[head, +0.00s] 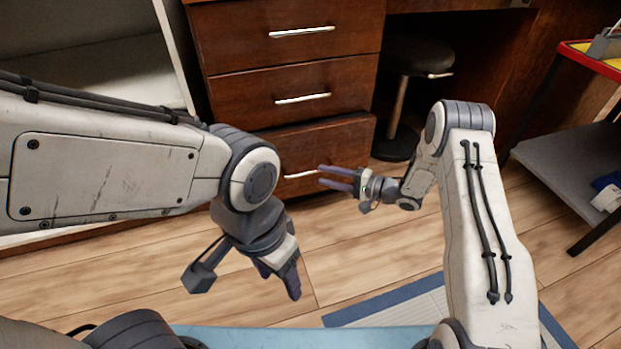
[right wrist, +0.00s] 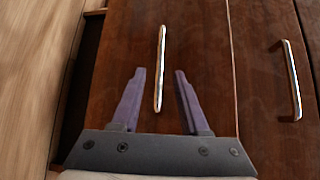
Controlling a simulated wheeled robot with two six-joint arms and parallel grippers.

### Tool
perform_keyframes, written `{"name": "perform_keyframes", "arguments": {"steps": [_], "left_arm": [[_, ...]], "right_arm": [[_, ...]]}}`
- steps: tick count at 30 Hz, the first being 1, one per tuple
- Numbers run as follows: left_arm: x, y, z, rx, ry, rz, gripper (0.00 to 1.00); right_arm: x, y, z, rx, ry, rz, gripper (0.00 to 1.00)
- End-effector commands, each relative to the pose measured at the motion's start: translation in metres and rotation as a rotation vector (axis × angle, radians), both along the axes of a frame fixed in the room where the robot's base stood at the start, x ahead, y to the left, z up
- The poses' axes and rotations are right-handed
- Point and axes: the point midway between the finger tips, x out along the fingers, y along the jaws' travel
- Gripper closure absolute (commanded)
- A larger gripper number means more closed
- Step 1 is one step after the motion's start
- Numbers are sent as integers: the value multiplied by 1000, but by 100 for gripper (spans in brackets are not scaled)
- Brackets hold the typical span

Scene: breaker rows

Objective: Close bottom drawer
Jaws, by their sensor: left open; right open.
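The bottom drawer (head: 345,140) is the lowest of the brown wooden drawers. Its front appears to stand out slightly from the cabinet. Its metal handle (head: 300,174) is partly hidden by my right gripper's fingers. My right gripper (head: 322,176) is open in front of this drawer, fingers pointing at its front. In the right wrist view the bottom drawer's handle (right wrist: 161,65) lies between the two open fingers; I cannot tell if they touch the front. My left gripper (head: 279,277) is open and empty, hanging over the floor at lower centre.
The middle drawer (head: 340,88) and top drawer (head: 345,25) look shut. A round stool (head: 415,57) stands right of the cabinet. A dark cart (head: 575,155) stands at the far right, and a white shelf unit (head: 90,75) at the left. Wooden floor (head: 345,240) lies open in front.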

Motion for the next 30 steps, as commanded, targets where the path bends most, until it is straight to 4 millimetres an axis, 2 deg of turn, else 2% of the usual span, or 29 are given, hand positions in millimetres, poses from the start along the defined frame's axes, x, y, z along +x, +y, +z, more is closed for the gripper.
{"name": "perform_keyframes", "arguments": {"steps": [1,9,21,23,24,25,30], "left_arm": [[0,0,-13,0,0,0,40],[0,0,-34,0,0,0,40],[0,0,-36,0,0,0,40],[0,0,-36,0,0,0,40],[0,0,-36,0,0,0,40],[0,0,-36,0,0,0,40],[0,0,-36,0,0,0,40]], "right_arm": [[4,11,-7,0,-3,4,56],[22,44,-10,-2,-2,2,56],[25,50,-8,-2,-1,-2,56],[25,50,-8,-2,-1,-2,79],[25,50,-8,-2,-1,-2,94],[25,50,-8,-2,-1,-2,100],[25,50,-8,-2,-1,-2,100]]}}
